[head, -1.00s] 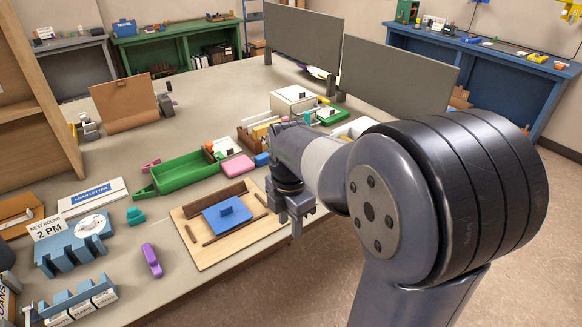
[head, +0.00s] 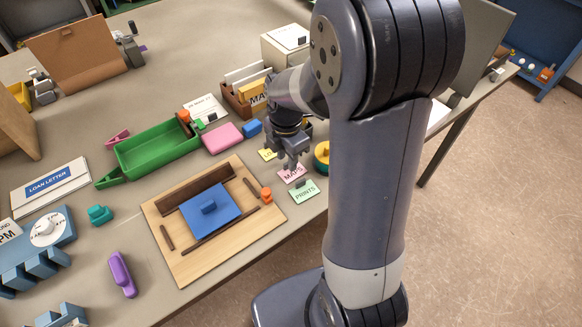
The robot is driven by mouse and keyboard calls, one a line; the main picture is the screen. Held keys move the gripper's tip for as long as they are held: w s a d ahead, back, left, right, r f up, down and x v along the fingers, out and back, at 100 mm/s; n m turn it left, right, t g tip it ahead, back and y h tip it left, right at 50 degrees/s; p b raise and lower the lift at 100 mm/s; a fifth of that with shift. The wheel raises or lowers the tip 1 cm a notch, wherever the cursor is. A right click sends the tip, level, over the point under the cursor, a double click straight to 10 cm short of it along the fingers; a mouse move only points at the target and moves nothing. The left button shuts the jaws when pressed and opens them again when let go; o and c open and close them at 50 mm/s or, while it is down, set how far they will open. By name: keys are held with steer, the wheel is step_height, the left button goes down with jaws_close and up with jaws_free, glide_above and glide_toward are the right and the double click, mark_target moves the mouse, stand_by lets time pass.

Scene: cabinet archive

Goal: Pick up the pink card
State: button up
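The pink card (head: 291,175), marked MAPS, lies flat on the table right of the wooden board, partly covered by my gripper. My gripper (head: 290,163) points down just above the card's far edge. Its fingers look apart, with nothing seen between them. I cannot tell whether a fingertip touches the card. A green card marked PRINTS (head: 303,192) lies just in front of the pink card. A yellow card (head: 267,155) lies behind and to the left, partly hidden by the gripper.
A wooden board with a blue plate (head: 210,207) lies to the left. A small orange piece (head: 266,194) stands at its right edge. A yellow round object (head: 322,155) is right of the cards, beside my arm. A pink block (head: 222,137) and green tray (head: 158,150) lie behind.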

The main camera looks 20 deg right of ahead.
steer(key=shift+f, duration=0.85)
steer(key=shift+c, duration=0.2)
jaws_close()
